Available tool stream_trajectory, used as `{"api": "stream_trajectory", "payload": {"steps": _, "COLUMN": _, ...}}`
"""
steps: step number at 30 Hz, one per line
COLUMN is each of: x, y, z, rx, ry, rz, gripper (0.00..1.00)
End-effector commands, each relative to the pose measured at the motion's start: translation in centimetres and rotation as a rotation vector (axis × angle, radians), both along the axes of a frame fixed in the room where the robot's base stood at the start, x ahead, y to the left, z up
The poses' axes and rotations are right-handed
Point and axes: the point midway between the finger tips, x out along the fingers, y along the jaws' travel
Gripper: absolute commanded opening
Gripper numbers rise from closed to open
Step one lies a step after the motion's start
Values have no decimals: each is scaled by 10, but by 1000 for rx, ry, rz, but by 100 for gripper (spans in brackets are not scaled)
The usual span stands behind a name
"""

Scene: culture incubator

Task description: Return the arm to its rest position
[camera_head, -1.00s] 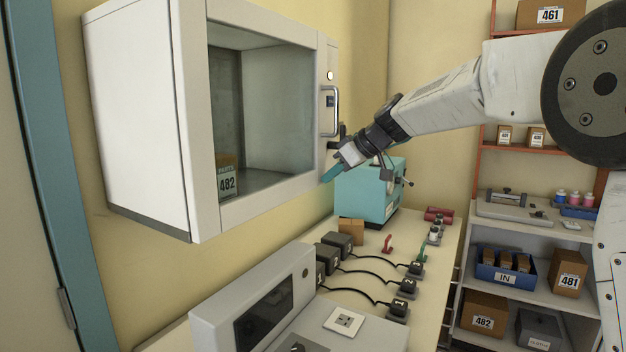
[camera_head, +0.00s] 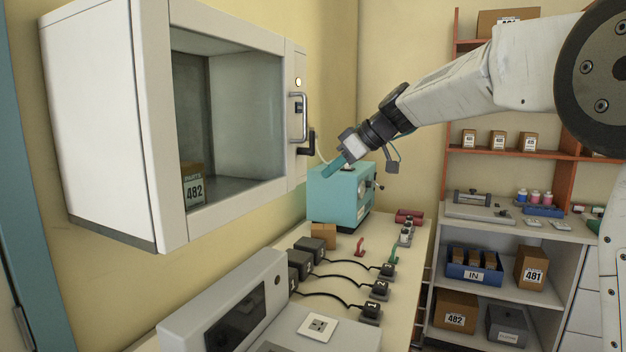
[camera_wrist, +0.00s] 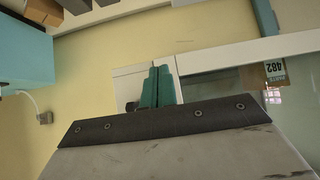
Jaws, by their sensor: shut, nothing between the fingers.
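My gripper (camera_head: 333,165) hangs in the air in front of the wall, right of the incubator cabinet (camera_head: 105,110) and above the teal box-shaped device (camera_head: 340,194). Its teal fingers are shut with nothing between them; they also show together in the wrist view (camera_wrist: 157,86). My arm reaches in from the right. The cabinet's glass door (camera_head: 228,120) looks closed, with a vertical handle (camera_head: 305,118) and a black lever (camera_head: 307,142) at its right edge. A box labelled 482 (camera_head: 193,186) stands inside, also visible in the wrist view (camera_wrist: 275,72).
Below is a bench (camera_head: 400,262) with black plugs and cables, a grey console (camera_head: 225,300), and red and green hooks. An orange-framed shelf (camera_head: 452,140) with boxes and a blue IN bin (camera_head: 476,272) stands at the right. The air between gripper and shelf looks free.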

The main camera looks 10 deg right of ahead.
Motion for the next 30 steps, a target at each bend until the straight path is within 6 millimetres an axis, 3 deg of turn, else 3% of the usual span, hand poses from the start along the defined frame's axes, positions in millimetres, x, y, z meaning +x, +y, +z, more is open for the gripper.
{"api": "stream_trajectory", "payload": {"steps": 6, "x": -15, "y": -21, "z": 25, "rx": 0, "ry": 0, "rz": 4, "gripper": 0}}
{"api": "stream_trajectory", "payload": {"steps": 13, "x": -21, "y": -29, "z": 33, "rx": 16, "ry": 33, "rz": -25, "gripper": 0}}
{"api": "stream_trajectory", "payload": {"steps": 16, "x": -24, "y": -33, "z": 22, "rx": 25, "ry": 120, "rz": -93, "gripper": 0}}
{"api": "stream_trajectory", "payload": {"steps": 18, "x": -34, "y": -39, "z": -5, "rx": 16, "ry": 236, "rz": -167, "gripper": 0}}
{"api": "stream_trajectory", "payload": {"steps": 23, "x": -99, "y": -57, "z": -51, "rx": -53, "ry": 478, "rz": -370, "gripper": 0}}
{"api": "stream_trajectory", "payload": {"steps": 30, "x": -234, "y": -91, "z": -101, "rx": -202, "ry": 707, "rz": -684, "gripper": 0}}
